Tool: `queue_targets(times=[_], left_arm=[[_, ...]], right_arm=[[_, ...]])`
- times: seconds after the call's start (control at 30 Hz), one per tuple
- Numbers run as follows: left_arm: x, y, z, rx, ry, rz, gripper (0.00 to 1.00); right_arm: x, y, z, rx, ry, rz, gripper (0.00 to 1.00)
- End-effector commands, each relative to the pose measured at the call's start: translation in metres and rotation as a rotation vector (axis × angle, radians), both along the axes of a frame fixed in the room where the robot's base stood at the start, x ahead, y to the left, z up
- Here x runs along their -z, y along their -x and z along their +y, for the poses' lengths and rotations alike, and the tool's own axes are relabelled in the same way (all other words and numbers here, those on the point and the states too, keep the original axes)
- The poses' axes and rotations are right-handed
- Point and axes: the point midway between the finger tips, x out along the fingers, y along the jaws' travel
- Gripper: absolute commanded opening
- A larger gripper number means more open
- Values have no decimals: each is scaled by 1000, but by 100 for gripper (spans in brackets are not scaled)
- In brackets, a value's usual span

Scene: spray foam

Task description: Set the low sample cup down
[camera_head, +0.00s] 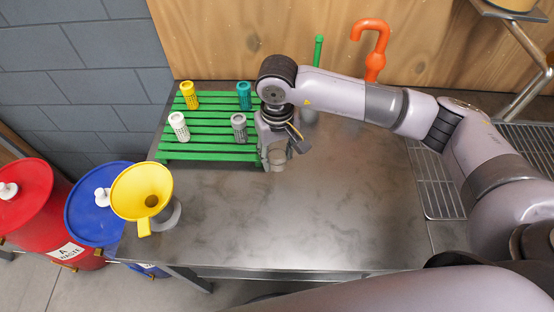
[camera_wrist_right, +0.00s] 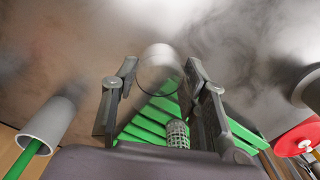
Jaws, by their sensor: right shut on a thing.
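The low sample cup (camera_head: 277,163) is a small, pale grey cup beside the right end of the green slatted rack (camera_head: 215,157). My right gripper (camera_head: 281,150) points down and is shut on it. In the right wrist view the cup (camera_wrist_right: 160,62) shows between the two fingertips (camera_wrist_right: 158,78), with the grey tabletop behind it. The cup looks upright and close to the tabletop (camera_head: 330,220); I cannot tell whether it touches. My left gripper is not in view.
The rack holds yellow (camera_head: 189,95), teal (camera_head: 244,95), white (camera_head: 178,126) and grey (camera_head: 239,127) containers. A yellow funnel (camera_head: 142,185) stands at the table's left edge, near blue and red drums. A green rod (camera_head: 318,52) stands behind. The table's front middle is clear.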

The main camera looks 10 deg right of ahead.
Motion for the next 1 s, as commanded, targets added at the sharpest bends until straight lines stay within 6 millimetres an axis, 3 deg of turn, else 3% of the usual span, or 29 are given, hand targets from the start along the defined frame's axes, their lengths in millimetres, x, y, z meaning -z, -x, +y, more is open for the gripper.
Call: queue_targets(times=[0.17,0.4,0.83,0.87,1.0], left_arm=[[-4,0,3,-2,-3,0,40],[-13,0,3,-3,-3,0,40],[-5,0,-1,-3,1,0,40],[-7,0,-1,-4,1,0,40],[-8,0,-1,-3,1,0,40]], right_arm=[[11,0,0,0,0,2,24],[45,1,0,1,1,3,24],[53,0,0,0,1,-1,24],[51,0,0,0,1,-1,42],[51,0,0,0,1,0,52]])
